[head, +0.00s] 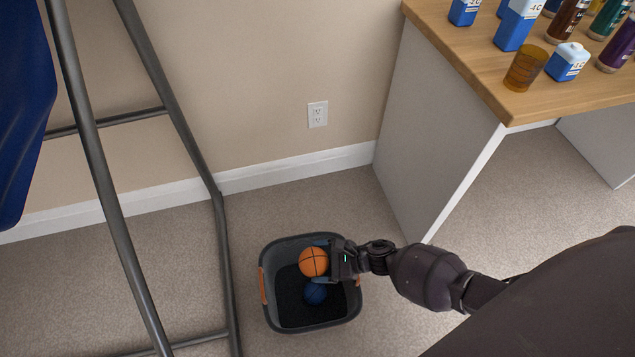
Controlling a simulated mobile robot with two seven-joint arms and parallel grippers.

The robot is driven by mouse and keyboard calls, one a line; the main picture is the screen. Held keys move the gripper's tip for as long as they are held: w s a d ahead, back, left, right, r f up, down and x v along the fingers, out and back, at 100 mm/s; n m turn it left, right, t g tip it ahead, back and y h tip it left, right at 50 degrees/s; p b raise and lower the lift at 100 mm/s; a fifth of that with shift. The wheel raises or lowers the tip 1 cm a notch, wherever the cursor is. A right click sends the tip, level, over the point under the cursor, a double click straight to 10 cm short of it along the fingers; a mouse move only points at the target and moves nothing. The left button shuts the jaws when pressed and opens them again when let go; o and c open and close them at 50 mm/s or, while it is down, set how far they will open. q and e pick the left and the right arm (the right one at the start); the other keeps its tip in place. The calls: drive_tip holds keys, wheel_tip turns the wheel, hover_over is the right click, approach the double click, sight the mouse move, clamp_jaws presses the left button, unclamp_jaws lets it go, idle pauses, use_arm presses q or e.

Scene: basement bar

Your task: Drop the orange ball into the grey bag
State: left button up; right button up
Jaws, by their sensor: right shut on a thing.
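The orange ball (313,262) has dark seams and shows at the tip of my right gripper (328,262), which is shut on it. My right arm comes in from the right. The ball is over the dark grey bag (340,321), an open-topped, bin-like container with orange handles, on the carpet. The gripper and ball hide part of the bag's far right inside. My left gripper is not in view.
A metal frame (222,240) with a blue hanging piece (22,110) stands at the left, close to the bag. A wooden-topped counter (450,45) at the upper right bears bottles, boxes and an amber cup (525,68). Carpet in front of the counter is clear.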

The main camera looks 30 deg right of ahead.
drive_tip(key=shift+f, duration=0.4)
drive_tip(key=shift+w, duration=0.1)
drive_tip(key=o, duration=0.8)
drive_tip(key=shift+c, duration=0.2)
use_arm(q)
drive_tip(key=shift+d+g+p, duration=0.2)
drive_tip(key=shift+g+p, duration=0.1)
drive_tip(key=shift+p, duration=0.55)
use_arm(e)
drive_tip(key=v, duration=1.1)
